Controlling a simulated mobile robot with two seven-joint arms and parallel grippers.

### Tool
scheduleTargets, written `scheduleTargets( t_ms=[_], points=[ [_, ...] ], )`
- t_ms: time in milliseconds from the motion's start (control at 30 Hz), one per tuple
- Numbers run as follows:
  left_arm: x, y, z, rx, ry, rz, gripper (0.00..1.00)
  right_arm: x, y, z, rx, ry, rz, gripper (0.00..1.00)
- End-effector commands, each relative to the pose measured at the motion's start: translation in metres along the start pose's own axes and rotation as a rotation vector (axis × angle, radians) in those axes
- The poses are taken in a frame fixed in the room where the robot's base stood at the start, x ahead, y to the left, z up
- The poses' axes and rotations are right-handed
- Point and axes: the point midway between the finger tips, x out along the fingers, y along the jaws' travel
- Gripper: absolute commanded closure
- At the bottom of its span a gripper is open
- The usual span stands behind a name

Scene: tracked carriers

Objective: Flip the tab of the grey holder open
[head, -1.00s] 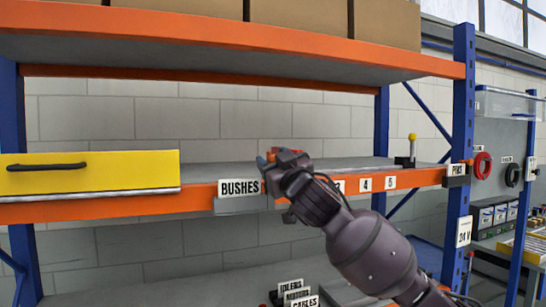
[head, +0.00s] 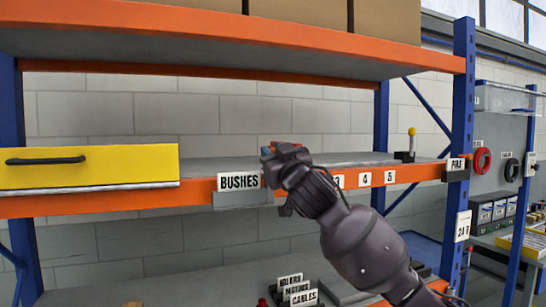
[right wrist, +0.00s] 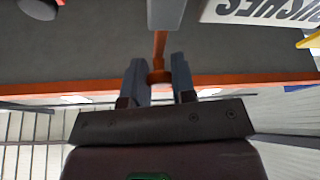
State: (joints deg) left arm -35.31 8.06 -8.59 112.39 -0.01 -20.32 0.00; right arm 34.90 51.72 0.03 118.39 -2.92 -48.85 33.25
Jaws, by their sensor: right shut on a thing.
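The grey holder (head: 240,198) with a white BUSHES label (head: 238,181) hangs on the orange front edge of the middle shelf. The label also shows upside down at the top right of the right wrist view (right wrist: 265,10). My right gripper (head: 272,153) is just right of the label, at the shelf edge. In the right wrist view its fingers (right wrist: 159,75) are on either side of a slim orange-red piece (right wrist: 159,50), and it is shut on it. I cannot tell how this piece joins the holder. My left gripper is not in view.
A yellow drawer front (head: 85,167) is at the left of the shelf. A yellow-knobbed lever (head: 411,143) and a PINS label (head: 457,164) are at the right. Small signs (head: 295,288) stand on the lower shelf. The upper shelf (head: 250,32) overhangs.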

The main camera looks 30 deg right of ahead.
Motion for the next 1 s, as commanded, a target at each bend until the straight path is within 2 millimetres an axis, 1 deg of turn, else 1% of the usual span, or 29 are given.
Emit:
scheduleTargets(
  t_ms=[100,300,733,767,900,1000],
  points=[
    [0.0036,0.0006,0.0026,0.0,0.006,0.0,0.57,-0.001,0.0015,0.002,0.066,0.002,0.025,0.99],
    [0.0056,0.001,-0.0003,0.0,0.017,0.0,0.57,-0.001,0.0046,0.0021,0.14,0.002,0.057,0.99],
    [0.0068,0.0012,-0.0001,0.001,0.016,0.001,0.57,-0.0009,0.0063,0.0021,0.161,0.0,0.067,0.99],
    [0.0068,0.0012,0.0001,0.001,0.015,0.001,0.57,-0.0008,0.0063,0.0021,0.161,0.0,0.067,0.72],
    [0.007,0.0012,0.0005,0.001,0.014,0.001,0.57,-0.0008,0.0062,0.0022,0.161,0.0,0.067,0.51],
    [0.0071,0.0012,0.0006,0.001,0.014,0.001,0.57,-0.0008,0.0062,0.0022,0.16,0.0,0.067,0.5]
  ],
)
